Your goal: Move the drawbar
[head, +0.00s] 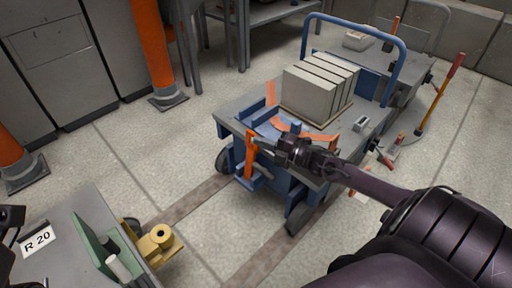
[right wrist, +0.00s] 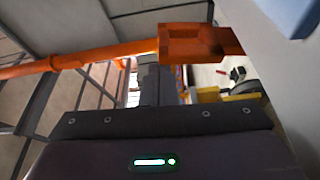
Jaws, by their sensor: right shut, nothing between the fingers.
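The orange drawbar (head: 250,154) stands roughly upright at the near end of the blue cart (head: 270,170). My right gripper (head: 284,147) is shut and empty, just right of the drawbar's upper part. In the right wrist view, an orange bar with a box-shaped piece (right wrist: 190,43) crosses the picture above my shut fingers (right wrist: 152,82). I cannot tell whether the fingers touch it. A dark part of what looks like my left arm shows at the left edge of the head view; its fingers cannot be made out.
Several grey blocks (head: 317,87) stand on the cart, with a blue hoop handle (head: 354,27) behind. A grey table (head: 75,220) with a green bracket (head: 97,240) and a yellow part (head: 152,243) is at lower left. Orange posts (head: 158,45) stand at left. Floor between is clear.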

